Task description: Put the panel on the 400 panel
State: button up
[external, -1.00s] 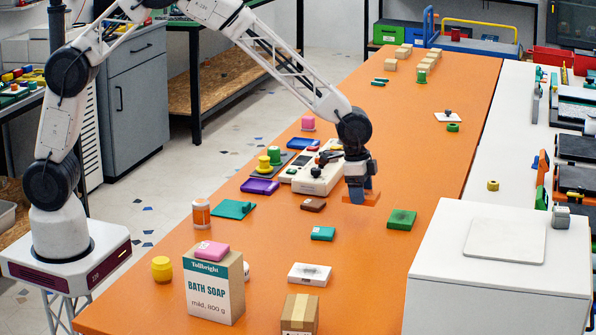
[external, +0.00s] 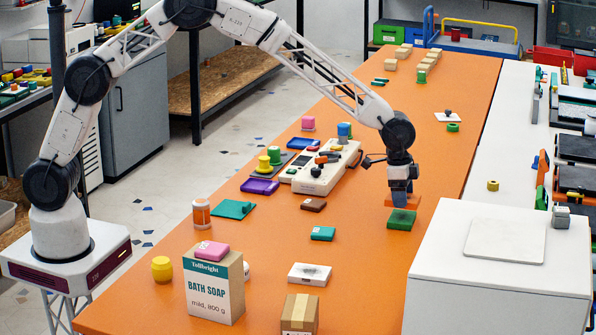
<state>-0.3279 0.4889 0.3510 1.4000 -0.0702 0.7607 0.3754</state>
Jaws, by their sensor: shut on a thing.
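My gripper (external: 400,188) is at the right of the orange table, shut on a flat orange panel (external: 389,201). A small blue part shows between the fingers, and I cannot tell whether it belongs to the panel. I cannot tell whether the two touch. No number can be read on any panel, so I cannot tell which is the 400 panel. Other flat pieces are a teal one (external: 322,234), a brown one (external: 313,205) and a white one (external: 309,273).
A cream device (external: 318,178) with knobs stands left of my gripper. A white printer-like box (external: 500,270) stands at the front right. A soap box (external: 213,292) with a pink block (external: 211,251) on it and a cardboard box (external: 299,314) stand at the front.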

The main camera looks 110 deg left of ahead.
aim_at(402, 217)
dwell(0.3)
jog(key=shift+f, duration=1.75)
jog(key=shift+f, duration=0.15)
jog(key=o, duration=1)
jog(key=r, duration=0.4)
jog(key=s+r, duration=0.1)
jog(key=r, duration=0.7)
jog(key=shift+s+r, duration=0.1)
jog(key=shift+s, duration=0.25)
jog(key=shift+r, duration=0.1)
